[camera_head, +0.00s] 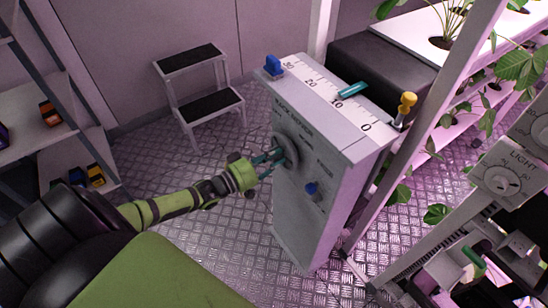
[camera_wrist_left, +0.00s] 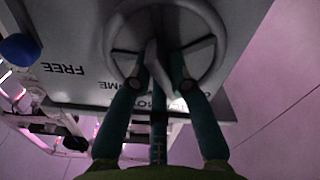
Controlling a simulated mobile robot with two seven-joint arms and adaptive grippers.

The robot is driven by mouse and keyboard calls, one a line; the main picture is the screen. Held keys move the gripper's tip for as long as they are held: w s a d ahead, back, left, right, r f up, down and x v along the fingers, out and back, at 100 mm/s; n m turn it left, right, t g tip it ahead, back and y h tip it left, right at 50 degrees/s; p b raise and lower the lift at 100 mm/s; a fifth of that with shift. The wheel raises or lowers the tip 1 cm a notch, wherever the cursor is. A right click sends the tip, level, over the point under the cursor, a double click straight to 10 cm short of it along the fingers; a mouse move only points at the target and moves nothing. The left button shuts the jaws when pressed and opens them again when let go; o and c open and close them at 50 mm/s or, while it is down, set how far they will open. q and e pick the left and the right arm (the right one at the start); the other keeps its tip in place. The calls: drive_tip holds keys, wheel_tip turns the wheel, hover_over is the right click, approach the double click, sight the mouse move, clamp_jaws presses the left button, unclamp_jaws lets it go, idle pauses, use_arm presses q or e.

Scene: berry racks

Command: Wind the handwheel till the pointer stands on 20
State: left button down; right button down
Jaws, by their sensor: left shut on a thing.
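A grey cabinet (camera_head: 325,190) stands upright in the middle of the head view. Its sloping top carries a white scale (camera_head: 323,92) marked 0, 10, 20 and 30. The teal pointer (camera_head: 353,90) lies across the scale close to the 10 mark. The grey handwheel (camera_head: 290,146) is on the cabinet's front face; its rim and spokes show in the left wrist view (camera_wrist_left: 219,48). My left gripper (camera_head: 279,155) is at the wheel, its teal fingers shut on it; in the left wrist view they (camera_wrist_left: 164,70) close around a spoke or grip inside the rim. My right gripper is not visible.
A blue knob (camera_head: 312,188) sits below the wheel, near lettering reading FREE. A step stool (camera_head: 200,92) is behind, a shelf (camera_head: 60,136) at left, plant racks at right.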

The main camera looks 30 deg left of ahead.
use_arm(q)
drive_tip(key=shift+n, duration=2.3)
drive_tip(key=c, duration=1.1)
unclamp_jaws()
drive_tip(key=shift+c, duration=0.2)
drive_tip(key=v, duration=1.2)
drive_tip(key=shift+a, duration=0.1)
